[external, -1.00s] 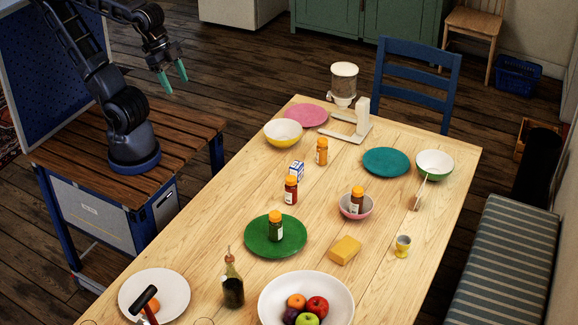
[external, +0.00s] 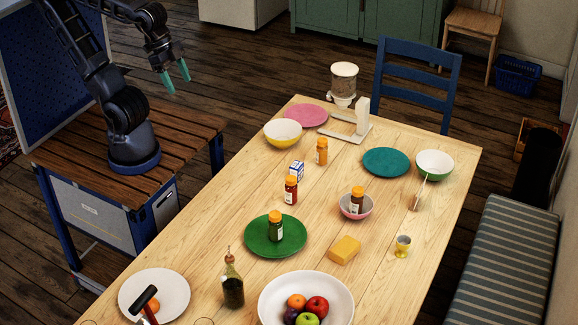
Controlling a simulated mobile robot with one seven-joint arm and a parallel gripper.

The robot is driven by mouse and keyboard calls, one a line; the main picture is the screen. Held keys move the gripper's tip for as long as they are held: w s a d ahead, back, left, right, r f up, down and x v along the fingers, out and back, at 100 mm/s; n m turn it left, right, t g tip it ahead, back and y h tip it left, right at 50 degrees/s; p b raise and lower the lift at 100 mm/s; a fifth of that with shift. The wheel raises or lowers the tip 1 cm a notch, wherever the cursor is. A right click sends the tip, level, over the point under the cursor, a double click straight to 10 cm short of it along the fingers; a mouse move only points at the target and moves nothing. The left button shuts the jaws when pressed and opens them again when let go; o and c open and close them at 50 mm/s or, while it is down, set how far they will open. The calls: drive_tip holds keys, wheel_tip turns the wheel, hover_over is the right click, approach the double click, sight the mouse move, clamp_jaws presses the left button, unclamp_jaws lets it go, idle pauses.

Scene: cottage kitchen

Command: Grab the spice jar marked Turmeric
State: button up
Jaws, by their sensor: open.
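Several spice jars with orange caps stand upright on the wooden table; their labels are too small to read. One jar with yellow-orange contents (external: 321,152) stands near the far end. A jar with red contents (external: 291,190) stands nearer. A jar with dark green contents (external: 275,229) stands on the green plate (external: 260,247). A jar with brown contents (external: 356,201) stands in the small pink bowl (external: 345,212). My gripper (external: 176,80) has teal fingers, is open and empty, and hangs left of the table, well away from all the jars.
A small blue-and-white box (external: 296,170) stands between the red and yellow-orange jars. An oil bottle (external: 233,287) and fruit bowl (external: 274,305) are at the near end.

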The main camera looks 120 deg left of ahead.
drive_tip(key=w+a+f+n+g, duration=0.1)
drive_tip(key=w+a+n, duration=0.5)
drive_tip(key=w, duration=0.7)
drive_tip(key=n+g, duration=0.4)
drive_tip(key=n, duration=0.8)
hover_over(322, 148)
drive_tip(key=s, duration=0.1)
drive_tip(key=f, duration=1.8)
drive_tip(key=a+f, duration=0.1)
drive_tip(key=f, duration=0.8)
drive_tip(key=shift+f, duration=0.15)
drive_tip(key=shift+a+f, duration=0.25)
drive_tip(key=shift+f, duration=0.25)
wheel_tip(322, 148, down, 4)
drive_tip(key=shift+f, duration=0.1)
drive_tip(key=shift+w+f, duration=0.2)
drive_tip(key=shift+f, duration=2.9)
drive_tip(key=c, duration=1.1)
drive_tip(key=shift+r, duration=0.1)
